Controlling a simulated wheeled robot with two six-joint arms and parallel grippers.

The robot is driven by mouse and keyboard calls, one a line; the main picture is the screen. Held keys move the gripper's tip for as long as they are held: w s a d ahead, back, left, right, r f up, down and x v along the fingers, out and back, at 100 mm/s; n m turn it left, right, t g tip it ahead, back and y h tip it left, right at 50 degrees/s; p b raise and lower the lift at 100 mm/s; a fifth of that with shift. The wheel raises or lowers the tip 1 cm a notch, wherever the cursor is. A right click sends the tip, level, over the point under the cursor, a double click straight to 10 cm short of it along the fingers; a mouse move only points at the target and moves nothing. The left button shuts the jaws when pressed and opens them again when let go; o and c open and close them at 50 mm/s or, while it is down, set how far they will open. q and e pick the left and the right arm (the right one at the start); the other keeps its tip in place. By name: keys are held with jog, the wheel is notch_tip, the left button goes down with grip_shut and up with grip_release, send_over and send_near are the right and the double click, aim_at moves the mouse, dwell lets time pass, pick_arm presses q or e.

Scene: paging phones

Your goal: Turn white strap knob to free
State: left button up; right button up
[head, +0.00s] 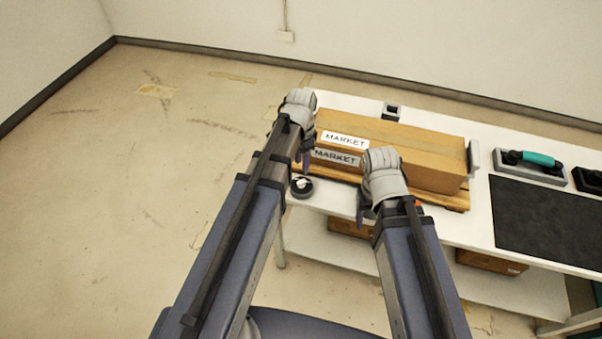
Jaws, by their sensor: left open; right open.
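A small white knob (302,183) sits on a dark round base at the left front edge of the white table (452,229), just in front of the cardboard box (425,155). My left gripper (304,162) is open and empty above and behind the knob, at the box's left end. No contact with the knob shows. My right gripper (363,204) is open and empty at the box's front side, to the right of the knob. Its fingers are partly hidden by my own wrist. Which way the knob points is too small to tell.
The box bears two MARKET labels (345,139) and lies on a wooden board (455,200). A black mat (550,222) and a teal-handled tool (539,159) are on the right. A small dark device (391,111) stands behind the box. More boxes (490,262) are on the lower shelf.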

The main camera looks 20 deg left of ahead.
aim_at(302, 181)
pick_arm(q)
jog(key=shift+f+b, duration=3.8)
jog(key=shift+f, duration=0.1)
grip_shut()
